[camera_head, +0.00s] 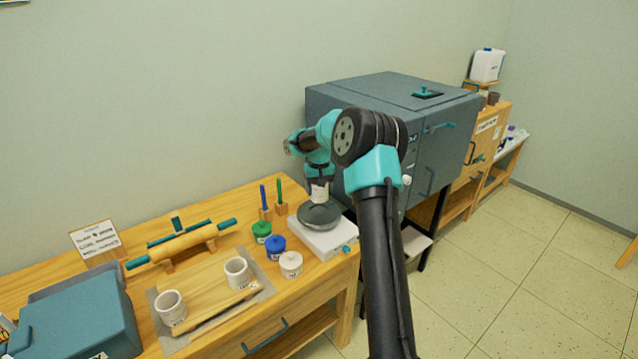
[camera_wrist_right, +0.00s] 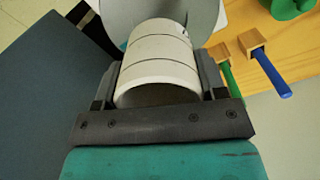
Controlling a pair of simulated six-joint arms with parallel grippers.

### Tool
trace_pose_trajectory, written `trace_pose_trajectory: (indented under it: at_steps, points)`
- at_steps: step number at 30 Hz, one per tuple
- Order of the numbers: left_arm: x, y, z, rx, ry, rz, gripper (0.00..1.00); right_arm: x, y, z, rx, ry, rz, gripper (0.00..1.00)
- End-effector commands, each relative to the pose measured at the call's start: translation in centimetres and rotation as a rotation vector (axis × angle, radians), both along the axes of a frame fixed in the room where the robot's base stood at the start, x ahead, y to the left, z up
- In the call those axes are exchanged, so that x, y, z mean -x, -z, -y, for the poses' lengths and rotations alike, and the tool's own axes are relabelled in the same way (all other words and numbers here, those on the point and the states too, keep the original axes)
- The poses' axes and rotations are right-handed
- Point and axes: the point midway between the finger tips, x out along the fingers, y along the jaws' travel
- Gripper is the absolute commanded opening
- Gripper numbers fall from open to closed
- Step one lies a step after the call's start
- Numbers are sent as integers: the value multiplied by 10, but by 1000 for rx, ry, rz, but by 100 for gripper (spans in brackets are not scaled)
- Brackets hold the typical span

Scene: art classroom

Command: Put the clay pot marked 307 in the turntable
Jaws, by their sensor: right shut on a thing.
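A whitish clay pot (camera_head: 319,194) is between the fingers of my right gripper (camera_head: 319,183), directly over the grey turntable disc (camera_head: 320,217). I cannot tell whether its lower end touches the disc. In the right wrist view the pot (camera_wrist_right: 158,65) fills the space between both fingers of the right gripper (camera_wrist_right: 158,78), with the round disc (camera_wrist_right: 205,14) beyond it. Its number cannot be read. Two other pale pots stand on the wooden board, one at the front left (camera_head: 170,306) and one further right (camera_head: 237,272); their labels are too small to read. My left gripper is out of view.
The turntable has a white base (camera_head: 322,240) at the table's right end. Green (camera_head: 261,232), blue (camera_head: 273,247) and white (camera_head: 291,265) jars stand left of it. Two tools stand in wooden blocks behind (camera_head: 266,213). The large grey kiln (camera_head: 440,150) is close on the right.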

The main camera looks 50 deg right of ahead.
Motion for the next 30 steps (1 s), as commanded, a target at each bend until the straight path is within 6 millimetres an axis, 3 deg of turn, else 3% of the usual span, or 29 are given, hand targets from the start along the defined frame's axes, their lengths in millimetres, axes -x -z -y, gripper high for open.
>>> trace_pose_trajectory:
  at_steps: [18, 30]
  points:
    - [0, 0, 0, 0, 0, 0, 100, 0, 48, 0, 0, 1, -1, 34]
    - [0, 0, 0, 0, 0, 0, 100, 0, 58, 0, 1, 1, 1, 34]
